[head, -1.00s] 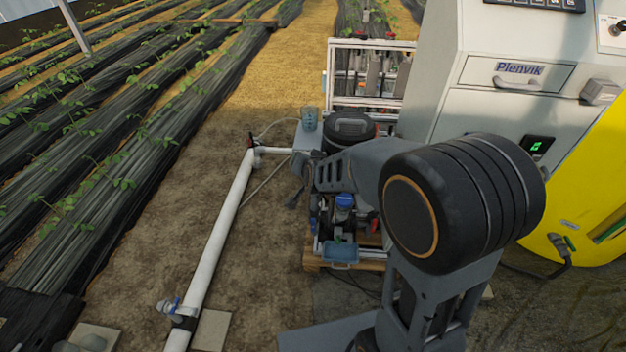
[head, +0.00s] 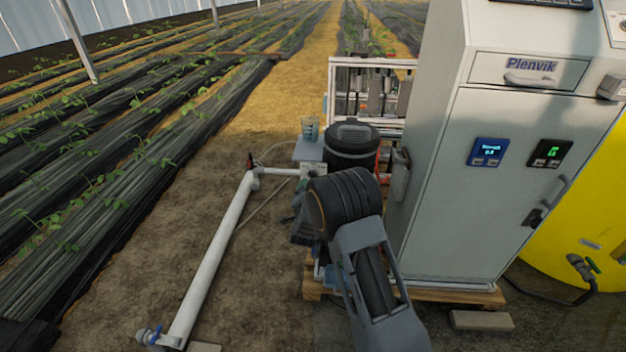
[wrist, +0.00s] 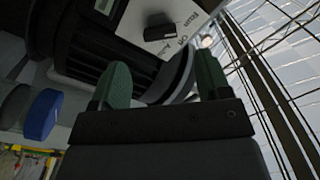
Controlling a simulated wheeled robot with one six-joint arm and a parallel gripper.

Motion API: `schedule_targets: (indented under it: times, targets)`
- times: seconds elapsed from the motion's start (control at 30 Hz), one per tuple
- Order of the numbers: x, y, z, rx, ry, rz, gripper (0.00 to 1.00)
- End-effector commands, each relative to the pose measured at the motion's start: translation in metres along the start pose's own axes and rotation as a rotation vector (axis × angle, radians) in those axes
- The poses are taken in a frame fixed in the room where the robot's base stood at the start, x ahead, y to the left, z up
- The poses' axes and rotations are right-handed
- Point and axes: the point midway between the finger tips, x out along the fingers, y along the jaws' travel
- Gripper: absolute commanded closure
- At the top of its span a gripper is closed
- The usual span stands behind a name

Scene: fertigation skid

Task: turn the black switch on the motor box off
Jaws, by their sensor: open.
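In the wrist view the black switch (wrist: 160,27) sits on a pale plate with printed lettering, on the face of the motor box (wrist: 182,12). One printed word looks like OFF; the knob's exact setting is hard to read. My gripper (wrist: 162,62) is open and empty, with its two green fingers spread below the switch in the picture. The switch lies beyond the fingertips, roughly between them, and looks apart from them. In the head view my arm hides the switch and most of the gripper.
Dark finned housing (wrist: 85,45) and a blue cap (wrist: 42,114) are close to the left finger. In the head view a grey cabinet (head: 440,215) stands right of my arm, a black drum (head: 351,150) behind it, and a white pipe (head: 215,260) to the left.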

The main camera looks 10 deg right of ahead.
Motion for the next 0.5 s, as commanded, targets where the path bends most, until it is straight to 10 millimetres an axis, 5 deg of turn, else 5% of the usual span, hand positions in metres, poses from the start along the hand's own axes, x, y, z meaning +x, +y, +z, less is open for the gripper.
schedule_targets:
  times: [0.2,0.5]
  targets:
    - [0.04,0.001,0.001,0.0,0.001,0.0,0.3]
    - [0.07,0.0,0.001,-0.001,-0.001,-0.001,0.3]
